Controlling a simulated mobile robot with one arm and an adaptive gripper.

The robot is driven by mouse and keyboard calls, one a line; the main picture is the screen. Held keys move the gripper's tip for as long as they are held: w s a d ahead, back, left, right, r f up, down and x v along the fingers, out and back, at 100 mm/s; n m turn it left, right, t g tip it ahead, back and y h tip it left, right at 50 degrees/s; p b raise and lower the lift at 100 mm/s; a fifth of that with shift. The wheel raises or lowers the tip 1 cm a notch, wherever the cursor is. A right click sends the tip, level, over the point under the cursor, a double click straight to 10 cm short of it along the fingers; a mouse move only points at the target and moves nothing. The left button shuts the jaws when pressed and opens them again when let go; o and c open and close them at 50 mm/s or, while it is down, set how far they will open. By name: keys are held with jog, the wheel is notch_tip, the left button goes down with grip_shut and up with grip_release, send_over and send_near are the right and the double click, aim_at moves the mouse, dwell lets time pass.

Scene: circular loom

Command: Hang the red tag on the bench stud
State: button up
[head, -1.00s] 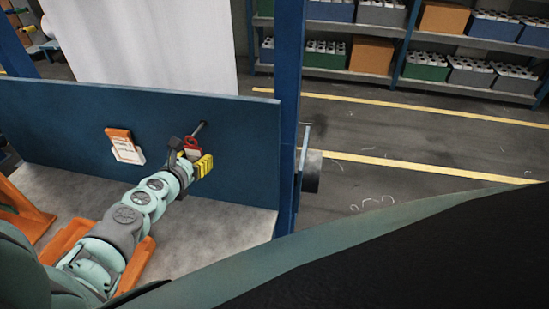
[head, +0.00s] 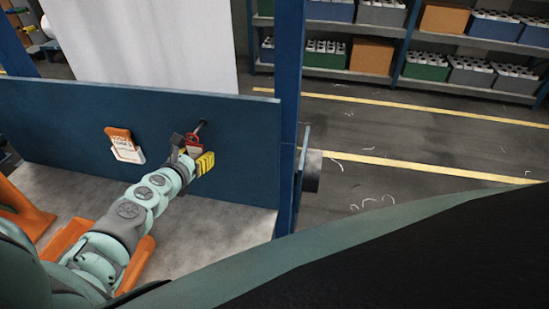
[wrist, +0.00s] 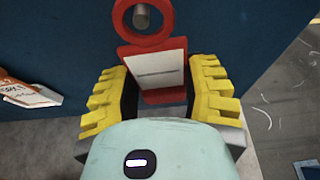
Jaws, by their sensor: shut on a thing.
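The red tag (wrist: 158,65) has a ring at its top and a white label on its body. My gripper (wrist: 160,85) is shut on the tag's body, with a yellow-padded finger on each side. In the head view, my gripper (head: 192,160) holds the tag (head: 193,139) upright in front of the blue panel. The bench stud (head: 202,126) sticks out from the panel beside the tag's top. In the wrist view, the stud's round grey end (wrist: 141,17) shows inside the ring's opening. I cannot tell how far it reaches through the ring.
An orange and white card holder (head: 123,145) is on the blue panel (head: 60,125) left of my gripper. The grey bench top (head: 235,225) below is mostly clear. A blue post (head: 289,100) stands to the right.

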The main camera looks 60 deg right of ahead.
jog(key=shift+f, duration=0.2)
jog(key=o, duration=1.3)
jog(key=shift+f+p+v, duration=0.2)
jog(key=shift+v, duration=2.05)
jog(key=shift+f+p+v, duration=0.15)
jog(key=shift+v, duration=2.05)
jog(key=shift+s+a, duration=0.1)
